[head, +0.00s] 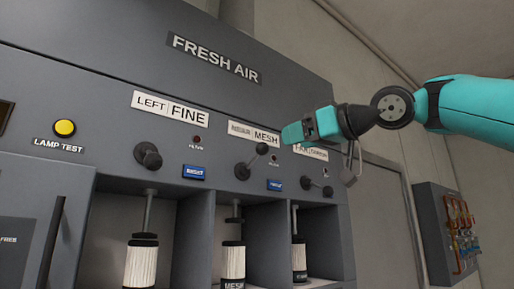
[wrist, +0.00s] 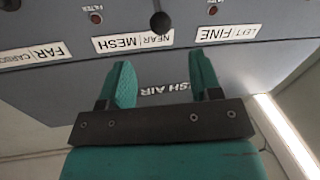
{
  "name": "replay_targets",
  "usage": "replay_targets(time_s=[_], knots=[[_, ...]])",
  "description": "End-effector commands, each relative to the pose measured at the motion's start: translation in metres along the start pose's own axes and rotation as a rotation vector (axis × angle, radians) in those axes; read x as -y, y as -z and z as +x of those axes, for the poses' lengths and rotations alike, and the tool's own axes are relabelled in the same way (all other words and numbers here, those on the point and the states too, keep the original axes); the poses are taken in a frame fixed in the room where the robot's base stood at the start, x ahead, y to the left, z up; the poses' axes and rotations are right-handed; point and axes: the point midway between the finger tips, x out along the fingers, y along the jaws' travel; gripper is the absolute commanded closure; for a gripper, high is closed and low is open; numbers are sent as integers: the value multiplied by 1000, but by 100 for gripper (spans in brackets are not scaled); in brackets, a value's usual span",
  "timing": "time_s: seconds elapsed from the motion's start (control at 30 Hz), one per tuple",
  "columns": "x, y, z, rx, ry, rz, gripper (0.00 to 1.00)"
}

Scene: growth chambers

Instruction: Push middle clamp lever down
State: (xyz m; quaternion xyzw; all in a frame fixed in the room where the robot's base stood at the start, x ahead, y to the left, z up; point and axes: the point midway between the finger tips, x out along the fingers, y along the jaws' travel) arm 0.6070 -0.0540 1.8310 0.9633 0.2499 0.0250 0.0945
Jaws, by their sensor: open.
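The middle clamp lever (head: 253,160) is on the grey panel below the MESH label (head: 253,134). Its arm slants up to the right, ending in a dark round knob. In the wrist view, which is upside down, the knob (wrist: 160,21) shows beyond the fingers, roughly centred between them. My teal gripper (head: 290,133) is open and empty, above and right of the knob in the head view, partly covering the labels. In the wrist view its two fingers (wrist: 161,60) are apart, with panel surface between them. No contact with the lever shows.
The left lever (head: 148,155) and right lever (head: 317,186) flank the middle one. Below them are bays with white filter cartridges (head: 232,262). A yellow lamp-test button (head: 65,128) is at left. A pipe box (head: 450,228) hangs on the right wall.

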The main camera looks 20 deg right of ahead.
Motion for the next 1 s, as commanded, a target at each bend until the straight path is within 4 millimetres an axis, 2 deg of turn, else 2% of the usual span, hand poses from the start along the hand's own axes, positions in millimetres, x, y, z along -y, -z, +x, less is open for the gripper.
replay_targets(time_s=[0.3, 0.5, 0.7, 1.0], knots=[[2, 4, 69, 4, 8, 3, 42], [0, 3, 104, 3, 4, 2, 42], [1, 1, 120, 2, 1, 0, 42], [0, 0, 121, 1, -1, -1, 42]])
